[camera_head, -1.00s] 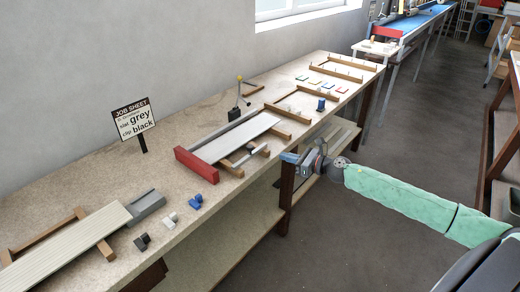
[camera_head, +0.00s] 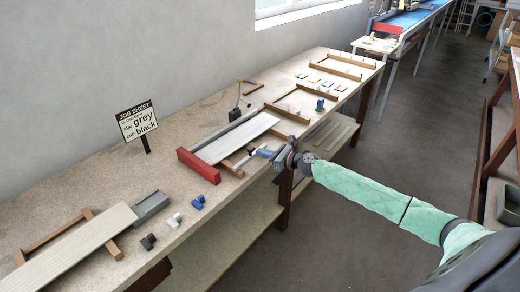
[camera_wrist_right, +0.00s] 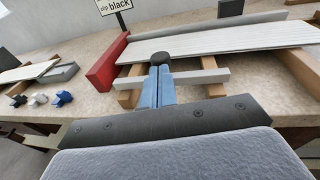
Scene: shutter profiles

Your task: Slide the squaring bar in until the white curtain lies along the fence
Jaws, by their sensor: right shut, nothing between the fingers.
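The white curtain (camera_head: 238,139) lies on wooden supports on the bench, its slats also showing in the right wrist view (camera_wrist_right: 220,42). The grey fence (camera_wrist_right: 205,28) runs along its far side; I cannot tell whether they touch all along. The pale squaring bar (camera_wrist_right: 203,76) lies along the near side, across the wooden rails, with a gap to the curtain. A dark round knob (camera_wrist_right: 160,58) stands at the bar's middle. My right gripper (camera_head: 262,153) is shut and empty, its blue fingers (camera_wrist_right: 158,85) at the bar's near side by the knob; contact is unclear. My left gripper is out of view.
A red block (camera_head: 198,165) closes the left end of the curtain's bed. Black, white and blue clips (camera_head: 198,202) sit near the bench's front edge at left. A job sheet (camera_head: 137,122) stands behind. Another slatted panel (camera_head: 70,250) lies at far left.

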